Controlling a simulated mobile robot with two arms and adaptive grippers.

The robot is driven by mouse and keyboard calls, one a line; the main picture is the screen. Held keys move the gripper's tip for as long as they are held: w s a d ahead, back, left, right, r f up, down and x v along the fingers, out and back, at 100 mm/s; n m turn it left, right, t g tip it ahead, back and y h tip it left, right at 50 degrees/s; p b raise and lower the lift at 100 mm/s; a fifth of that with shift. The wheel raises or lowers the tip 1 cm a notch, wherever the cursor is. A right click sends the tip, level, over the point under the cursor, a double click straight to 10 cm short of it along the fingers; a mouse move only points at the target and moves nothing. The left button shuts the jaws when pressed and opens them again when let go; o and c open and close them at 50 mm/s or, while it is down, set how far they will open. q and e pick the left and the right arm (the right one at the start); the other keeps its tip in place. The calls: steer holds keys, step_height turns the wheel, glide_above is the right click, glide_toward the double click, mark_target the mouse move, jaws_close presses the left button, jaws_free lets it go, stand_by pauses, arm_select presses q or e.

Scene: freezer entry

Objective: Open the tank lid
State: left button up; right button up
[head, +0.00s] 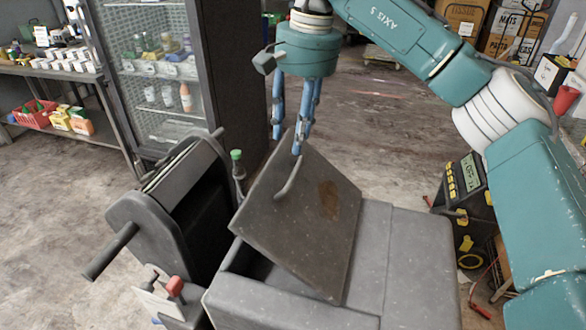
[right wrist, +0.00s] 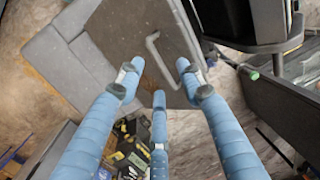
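The grey tank (head: 415,265) stands at the lower middle of the head view. Its dark square lid (head: 325,210) is tilted up, partly open, with a dark gap (head: 240,258) along its lower left side. A curved metal handle (head: 288,182) sits on the lid's upper face. My right gripper (head: 292,138) is just above the handle, blue fingers pointing down and spread. In the right wrist view the lid (right wrist: 125,28) and handle (right wrist: 160,62) lie beyond the open fingers (right wrist: 155,82); I cannot tell whether a fingertip touches. My left gripper is not in view.
A dark machine with a bar handle (head: 112,250) stands close left of the tank, with a green-capped bottle (head: 238,165) behind it. A glass-door cabinet (head: 160,70) is behind. A black and yellow device (head: 465,205) stands right. Open floor (head: 385,120) lies behind the tank.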

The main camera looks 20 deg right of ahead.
mark_target(295, 178)
steer(key=f+p, duration=0.1)
steer(key=f, duration=0.4)
steer(key=f+p, duration=0.1)
steer(key=f, duration=0.2)
steer(key=shift+d+f+p, duration=0.25)
steer(key=shift+f+p, duration=0.05)
steer(key=shift+p, duration=0.05)
steer(key=shift+a+f, duration=0.1)
steer(key=shift+f, duration=0.55)
steer(key=shift+w, duration=0.1)
jaws_close()
